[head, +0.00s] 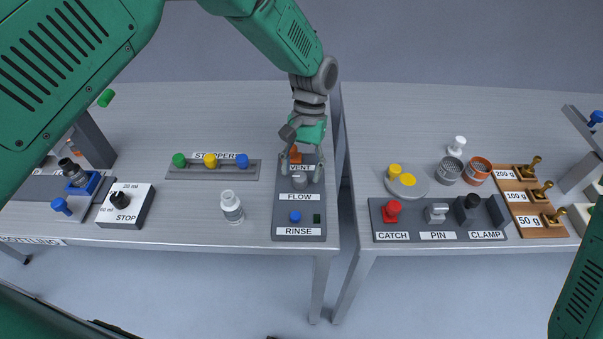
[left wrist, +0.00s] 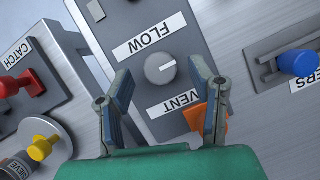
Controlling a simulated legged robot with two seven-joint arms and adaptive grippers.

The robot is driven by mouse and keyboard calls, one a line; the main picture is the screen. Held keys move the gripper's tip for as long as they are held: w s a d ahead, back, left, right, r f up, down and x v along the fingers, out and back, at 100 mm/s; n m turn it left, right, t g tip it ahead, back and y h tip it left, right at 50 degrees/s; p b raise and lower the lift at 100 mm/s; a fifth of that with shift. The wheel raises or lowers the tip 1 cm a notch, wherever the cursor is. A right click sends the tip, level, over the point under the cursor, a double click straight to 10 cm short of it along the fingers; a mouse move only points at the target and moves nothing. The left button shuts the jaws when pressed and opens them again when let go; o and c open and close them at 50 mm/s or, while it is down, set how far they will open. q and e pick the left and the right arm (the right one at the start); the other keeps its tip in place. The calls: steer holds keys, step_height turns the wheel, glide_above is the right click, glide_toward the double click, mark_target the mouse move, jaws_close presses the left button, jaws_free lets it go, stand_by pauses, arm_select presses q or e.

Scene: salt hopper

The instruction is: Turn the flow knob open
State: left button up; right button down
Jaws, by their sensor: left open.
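The flow knob (left wrist: 160,68) is a round grey knob with a pale pointer mark, set on the dark grey panel (left wrist: 192,18) beside the FLOW label (left wrist: 149,35). In the left wrist view it sits between and just beyond my left gripper's fingertips (left wrist: 160,75). The fingers are apart, one on each side of the knob, with no clear contact. In the head view my left gripper (head: 302,178) is over the panel between the VENT and FLOW labels, and the knob (head: 299,182) shows only partly between the fingers. My right gripper is not in view.
The orange vent handle (left wrist: 193,117) is close beside one left finger. A blue rinse button (head: 295,216) sits nearer the table's front edge. A gap separates the two tables.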

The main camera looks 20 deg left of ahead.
arm_select(q)
steer(key=v, duration=1)
steer(key=shift+w, duration=0.3)
steer(key=shift+f, duration=0.1)
